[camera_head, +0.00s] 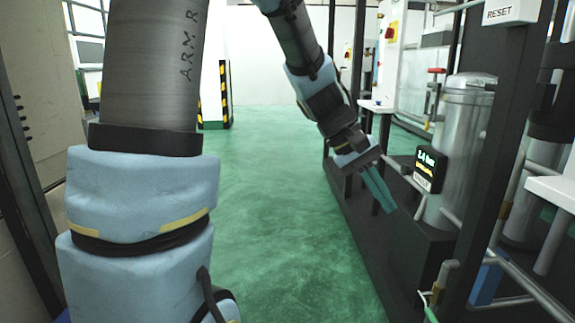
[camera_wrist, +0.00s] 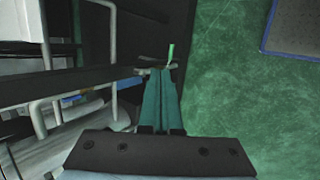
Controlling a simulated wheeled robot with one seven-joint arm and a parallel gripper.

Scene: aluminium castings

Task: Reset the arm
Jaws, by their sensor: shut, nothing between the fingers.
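My gripper (camera_head: 380,190) is at the end of my arm, in the right half of the head view, pointing down and to the right. Its two teal fingers lie together with nothing between them. In the wrist view the shut fingers (camera_wrist: 160,100) point up the picture, over the dark base of the machine frame. My gripper appears near a metal cylinder (camera_head: 465,130) with a small black display (camera_head: 429,169); I cannot tell the exact gap.
A dark machine frame (camera_head: 505,110) with pipes stands on the right, with a white box marked RESET (camera_head: 511,11) at its top. The green floor (camera_head: 275,200) in the middle is clear. A grey cabinet (camera_head: 35,90) stands at left. A grey mat (camera_wrist: 295,28) shows in the wrist view.

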